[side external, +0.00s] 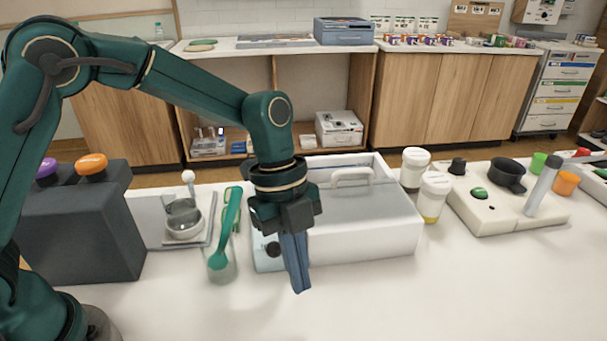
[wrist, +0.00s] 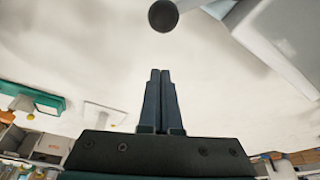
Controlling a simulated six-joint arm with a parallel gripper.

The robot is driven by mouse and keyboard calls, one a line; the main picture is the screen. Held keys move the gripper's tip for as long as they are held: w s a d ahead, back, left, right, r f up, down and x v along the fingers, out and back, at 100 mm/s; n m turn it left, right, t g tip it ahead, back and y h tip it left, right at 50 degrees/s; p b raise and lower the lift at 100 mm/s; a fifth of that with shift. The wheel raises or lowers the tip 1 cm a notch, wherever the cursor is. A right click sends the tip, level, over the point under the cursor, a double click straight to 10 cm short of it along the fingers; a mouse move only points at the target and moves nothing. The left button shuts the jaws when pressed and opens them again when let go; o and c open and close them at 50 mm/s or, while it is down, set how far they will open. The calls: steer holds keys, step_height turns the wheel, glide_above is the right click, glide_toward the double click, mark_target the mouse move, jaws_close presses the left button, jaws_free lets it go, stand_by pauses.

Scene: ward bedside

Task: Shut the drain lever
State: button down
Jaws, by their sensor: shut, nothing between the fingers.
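A white box (side external: 370,225) with a grey-white lid and a loop handle stands on the white counter. A black round knob (side external: 272,249) shows at the left end of its front, beside a pale blue patch. It looks like the drain lever's end; the lever's position cannot be told. In the wrist view, a black ball (wrist: 163,16), likely the same knob, is at the top, ahead of the fingertips and apart from them. My gripper (side external: 300,287) points down in front of the box, right of the knob. Its blue fingers are together and empty, also in the wrist view (wrist: 160,73).
A green spoon (side external: 220,245) stands in a clear glass just left of the knob. Farther left are a small metal cup (side external: 184,220) and a dark block (side external: 85,225) with purple and orange knobs. White tubs (side external: 433,198) stand right of the box. The front counter is clear.

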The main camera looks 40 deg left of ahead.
steer(key=a+r+n+y, duration=0.1)
steer(key=a+r+y, duration=0.25)
steer(key=r, duration=0.55)
steer(key=s+d+m+t+y, duration=0.2)
steer(key=d+t+y, duration=0.1)
steer(key=d, duration=0.3)
steer(key=x, duration=1)
steer(key=shift+s, duration=0.15)
steer(key=shift+w+a+r+h, duration=0.2)
steer(key=shift+w+a, duration=0.1)
steer(key=shift+a, duration=0.25)
steer(key=shift+w+a+r+h, duration=0.1)
steer(key=shift+w+a+r, duration=0.15)
steer(key=shift+a, duration=0.25)
steer(key=shift+w+a, duration=0.25)
steer(key=shift+a, duration=0.25)
